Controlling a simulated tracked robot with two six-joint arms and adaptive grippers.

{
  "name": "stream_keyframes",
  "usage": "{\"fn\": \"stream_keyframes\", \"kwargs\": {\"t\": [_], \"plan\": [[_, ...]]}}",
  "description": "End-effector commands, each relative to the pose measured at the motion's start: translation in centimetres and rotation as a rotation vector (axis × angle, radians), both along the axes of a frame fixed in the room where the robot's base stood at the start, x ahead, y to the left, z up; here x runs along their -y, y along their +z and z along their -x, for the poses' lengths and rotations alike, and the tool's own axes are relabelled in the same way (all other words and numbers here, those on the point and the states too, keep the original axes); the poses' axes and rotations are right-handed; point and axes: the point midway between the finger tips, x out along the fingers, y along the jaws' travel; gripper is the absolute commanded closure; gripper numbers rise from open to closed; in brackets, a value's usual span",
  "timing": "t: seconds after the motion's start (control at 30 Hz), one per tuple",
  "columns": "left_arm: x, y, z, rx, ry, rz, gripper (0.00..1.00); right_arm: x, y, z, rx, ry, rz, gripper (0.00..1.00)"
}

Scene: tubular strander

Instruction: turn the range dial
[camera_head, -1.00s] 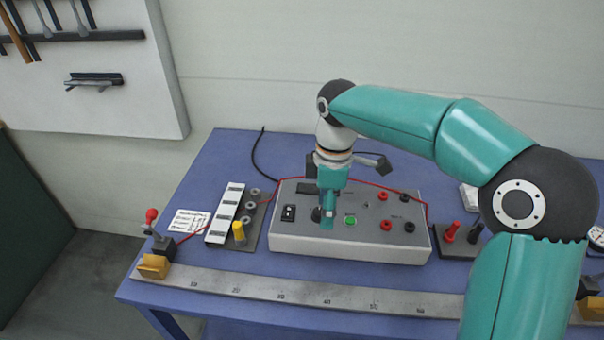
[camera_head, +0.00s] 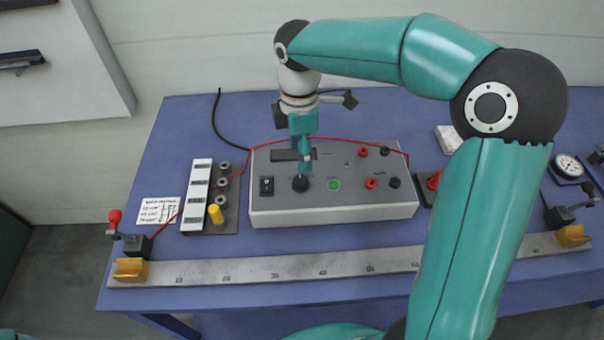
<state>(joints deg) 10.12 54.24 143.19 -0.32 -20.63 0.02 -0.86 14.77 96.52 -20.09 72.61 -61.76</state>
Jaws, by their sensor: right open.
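The display above the dial is partly hidden by the gripper. My left gripper is not in view.
Red and black terminals (camera_head: 370,184) sit on the box's right side. A red wire (camera_head: 345,138) runs behind the gripper. A metal ruler bar (camera_head: 323,263) with clamps lies in front. A board with a yellow knob (camera_head: 216,213) stands left, a dial gauge (camera_head: 568,166) far right.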

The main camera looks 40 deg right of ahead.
Motion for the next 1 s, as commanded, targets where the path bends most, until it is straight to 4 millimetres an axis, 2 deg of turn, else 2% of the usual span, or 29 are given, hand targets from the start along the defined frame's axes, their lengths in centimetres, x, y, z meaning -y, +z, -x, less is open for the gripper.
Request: {"fn": "stream_keyframes", "kwargs": {"t": [0.2,0.4,0.57,0.83,1.0], "plan": [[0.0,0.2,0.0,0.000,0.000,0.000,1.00,-0.2,-4.5,0.2,-0.004,0.002,0.000,0.41],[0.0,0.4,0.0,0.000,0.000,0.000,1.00,-0.2,-7.0,0.2,-0.002,0.002,0.000,0.41],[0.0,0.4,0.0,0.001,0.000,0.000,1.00,-0.3,-7.8,0.2,0.000,0.003,0.000,0.41],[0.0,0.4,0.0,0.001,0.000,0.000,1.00,-0.3,-7.9,0.2,0.001,0.002,0.000,0.41],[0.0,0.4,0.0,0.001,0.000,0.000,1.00,-0.3,-7.9,0.2,0.001,0.002,-0.001,0.69]]}}
